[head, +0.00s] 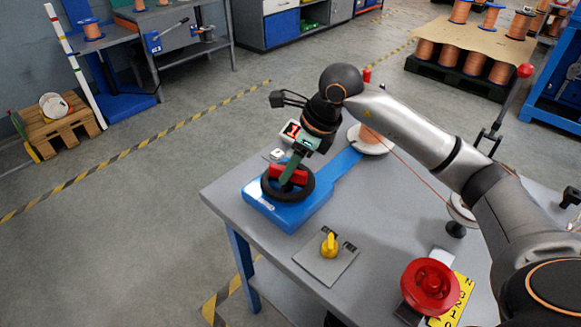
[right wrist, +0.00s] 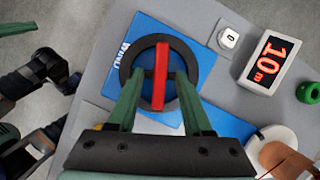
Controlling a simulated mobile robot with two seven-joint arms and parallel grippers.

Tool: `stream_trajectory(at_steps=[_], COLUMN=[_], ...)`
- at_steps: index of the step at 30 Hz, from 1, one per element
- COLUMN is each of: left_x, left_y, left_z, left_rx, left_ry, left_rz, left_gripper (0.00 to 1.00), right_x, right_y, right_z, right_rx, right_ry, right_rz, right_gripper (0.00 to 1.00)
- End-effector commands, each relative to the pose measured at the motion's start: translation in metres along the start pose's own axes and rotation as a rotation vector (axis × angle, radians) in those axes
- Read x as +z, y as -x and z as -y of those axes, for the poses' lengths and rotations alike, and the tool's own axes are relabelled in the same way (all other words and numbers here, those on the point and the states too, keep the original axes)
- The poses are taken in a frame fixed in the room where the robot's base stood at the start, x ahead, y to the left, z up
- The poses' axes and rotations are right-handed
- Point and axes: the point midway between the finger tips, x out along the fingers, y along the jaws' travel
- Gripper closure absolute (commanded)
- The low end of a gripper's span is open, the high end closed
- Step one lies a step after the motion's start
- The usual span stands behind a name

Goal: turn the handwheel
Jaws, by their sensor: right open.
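The handwheel is a black ring (head: 306,190) with a red bar (head: 290,173) across it, mounted on a blue base (head: 290,216) on the grey table. In the right wrist view the red bar (right wrist: 160,75) runs up the middle of the ring. My right gripper (head: 292,172) is over the wheel, pointing down. Its green fingers (right wrist: 157,82) are open, one on each side of the bar, with gaps to it. I cannot tell whether the tips touch the ring. A green finger-like piece (right wrist: 15,28) at the wrist view's left edge looks like part of my left gripper.
A yellow knob (head: 329,245) on a plate, a red knob (head: 430,286) and a spool (head: 371,139) with a red wire share the table.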

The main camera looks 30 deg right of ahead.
Motion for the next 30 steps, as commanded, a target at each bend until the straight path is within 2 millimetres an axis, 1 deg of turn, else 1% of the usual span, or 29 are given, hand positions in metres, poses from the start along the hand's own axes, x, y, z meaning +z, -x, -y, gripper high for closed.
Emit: stream_trajectory(at_steps=[3, 10, 23, 30], left_x=[0.0017, 0.0011, -0.0027, -0.0047], left_y=[0.0002, 0.0003, -0.0008, -0.0014], left_z=[0.0003, 0.0006, 0.0013, 0.0014], left_rx=[-0.001, -0.001, -0.002, -0.002], left_ry=[0.0, 0.0, -0.002, -0.003], left_rz=[0.003, 0.001, -0.007, -0.012], left_gripper=[1.0, 1.0, 1.0, 1.0], right_x=[0.0002, 0.0003, 0.0002, 0.0002], right_y=[-0.004, -0.0039, -0.0034, -0.0033], right_z=[-0.0001, -0.0001, -0.0001, -0.0001], right_rx=[0.0, 0.0, 0.0, 0.0], right_ry=[0.0, 0.0, 0.0, 0.0], right_rz=[0.001, 0.001, 0.001, 0.001], right_gripper=[0.5, 0.51, 0.99, 1.0])
